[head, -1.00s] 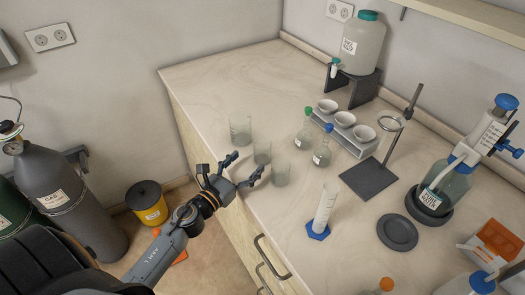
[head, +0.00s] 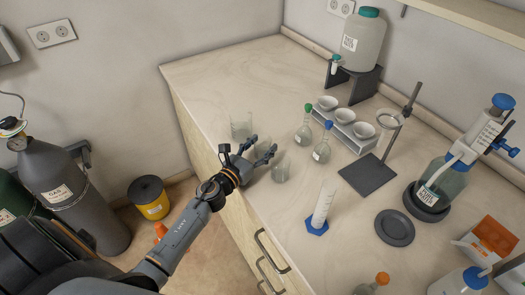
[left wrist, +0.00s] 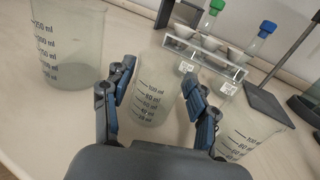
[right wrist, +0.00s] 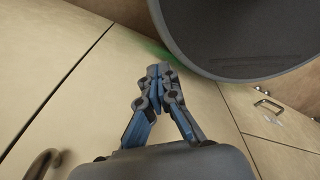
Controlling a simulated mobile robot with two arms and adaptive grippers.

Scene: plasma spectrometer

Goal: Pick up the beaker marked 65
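Three clear glass beakers stand near the bench's left edge; I cannot make out a 65 mark on any. The larger beaker (head: 241,127) shows at the left in the left wrist view (left wrist: 70,45), with graduations up to 250 ml. A smaller beaker (left wrist: 153,100) stands between the fingers of my left gripper (left wrist: 157,76); in the head view the gripper (head: 264,152) mostly hides it. Another small beaker (head: 280,171) stands just right of the gripper. My left gripper is open, its fingers on either side of the middle beaker. My right gripper (right wrist: 160,70) is shut and empty.
Two flasks with green (head: 304,130) and blue (head: 322,148) stoppers stand by a rack of white cups (head: 345,130). A graduated cylinder (head: 323,205) and a ring stand (head: 368,175) are to the right. The bench (head: 220,75) is clear at the back left.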

